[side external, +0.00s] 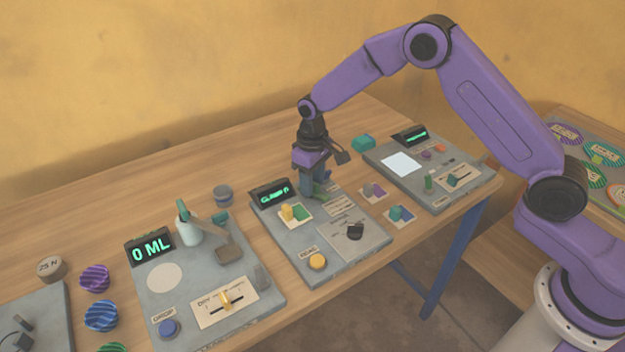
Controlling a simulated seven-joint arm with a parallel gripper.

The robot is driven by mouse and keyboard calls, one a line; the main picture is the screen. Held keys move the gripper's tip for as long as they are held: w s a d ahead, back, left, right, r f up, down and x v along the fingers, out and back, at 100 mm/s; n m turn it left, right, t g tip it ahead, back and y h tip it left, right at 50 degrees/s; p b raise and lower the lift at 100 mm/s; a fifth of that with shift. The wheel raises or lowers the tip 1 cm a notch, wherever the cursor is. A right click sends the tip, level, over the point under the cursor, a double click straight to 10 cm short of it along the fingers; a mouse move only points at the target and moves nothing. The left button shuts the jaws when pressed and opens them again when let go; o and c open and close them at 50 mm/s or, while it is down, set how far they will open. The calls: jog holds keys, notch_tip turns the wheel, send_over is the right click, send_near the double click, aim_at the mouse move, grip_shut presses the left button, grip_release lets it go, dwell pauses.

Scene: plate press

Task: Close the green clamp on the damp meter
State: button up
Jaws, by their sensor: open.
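The middle grey panel (350,264) has a dark display (270,192) with green letters that look like "CLAMP", the end unclear. This panel appears to be the damp meter. My gripper (316,194) points down over the panel's back part, just right of the display. A small green part (323,202), possibly the clamp, shows at the fingertips and is partly hidden by them. I cannot tell whether the fingers touch it. The gripper is open.
Another panel (440,192) stands right.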

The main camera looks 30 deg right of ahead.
grip_shut()
jog(key=shift+m, duration=0.4)
jog(key=m, duration=0.3)
jog(key=shift+a+m, duration=0.15)
jog(key=shift+m, duration=0.25)
jog(key=m, duration=0.4)
jog(key=shift+a+m, duration=0.1)
jog(key=shift+m, duration=0.2)
jog(key=m, duration=0.8)
jog(key=shift+w+a+m, duration=0.1)
jog(key=shift+w+m, duration=0.05)
jog(key=shift+m, duration=0.15)
grip_release()
